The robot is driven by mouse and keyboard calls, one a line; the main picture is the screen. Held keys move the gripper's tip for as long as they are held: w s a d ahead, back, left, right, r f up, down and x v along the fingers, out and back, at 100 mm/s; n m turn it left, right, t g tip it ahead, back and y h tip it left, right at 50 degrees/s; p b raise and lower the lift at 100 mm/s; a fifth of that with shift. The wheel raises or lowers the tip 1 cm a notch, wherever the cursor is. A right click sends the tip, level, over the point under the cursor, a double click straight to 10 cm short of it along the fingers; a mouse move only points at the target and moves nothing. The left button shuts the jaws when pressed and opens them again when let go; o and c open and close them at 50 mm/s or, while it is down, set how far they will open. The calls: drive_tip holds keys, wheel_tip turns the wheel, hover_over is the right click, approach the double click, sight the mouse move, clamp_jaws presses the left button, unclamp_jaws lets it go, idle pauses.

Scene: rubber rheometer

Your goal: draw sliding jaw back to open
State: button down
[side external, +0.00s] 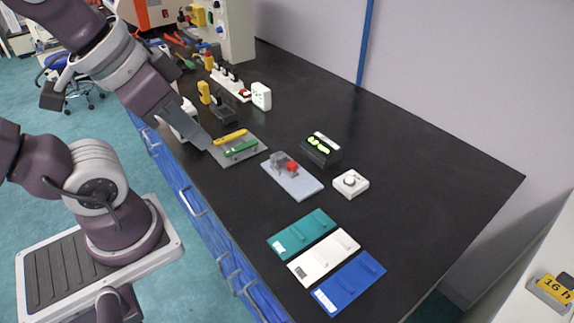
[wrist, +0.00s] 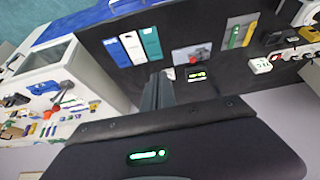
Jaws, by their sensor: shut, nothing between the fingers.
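A small fixture with a light grey base plate (side external: 297,186) stands mid-bench in the side view. It carries a grey jaw block (side external: 278,159) and a red part (side external: 292,167); which piece slides, and any gap, is too small to tell. In the wrist view the fixture's plate (wrist: 180,55) lies beyond the fingers, with its red part (wrist: 193,60) at the right. My gripper (side external: 206,146) is shut and empty, left of the fixture and apart from it, close by the tool plate. Its fingers also show in the wrist view (wrist: 158,77).
A grey plate (side external: 223,157) with yellow and green tools lies beside my gripper. A black display box (side external: 321,148) and white knob box (side external: 350,183) stand right of the fixture. Teal (side external: 302,233), white (side external: 324,257) and blue (side external: 348,283) panels lie in front. The right bench is clear.

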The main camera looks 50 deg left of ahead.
drive_tip(key=c, duration=2)
unclamp_jaws()
drive_tip(key=o, duration=0.9)
drive_tip(key=w+a+n+g, duration=0.1)
drive_tip(key=w+n, duration=0.1)
drive_tip(key=w, duration=0.7)
drive_tip(key=shift+w+a+r+g, duration=0.15)
drive_tip(key=shift+w+a+g, duration=0.05)
drive_tip(key=shift+a+g, duration=0.15)
drive_tip(key=n+g, duration=0.4)
drive_tip(key=n, duration=0.2)
hover_over(292, 164)
drive_tip(key=d, duration=0.1)
wheel_tip(292, 164, down, 19)
drive_tip(key=shift+n, duration=0.5)
drive_tip(key=f, duration=0.6)
drive_tip(key=a+f, duration=0.1)
drive_tip(key=f, duration=0.2)
drive_tip(key=shift+f, duration=0.75)
clamp_jaws()
drive_tip(key=shift+d, duration=0.1)
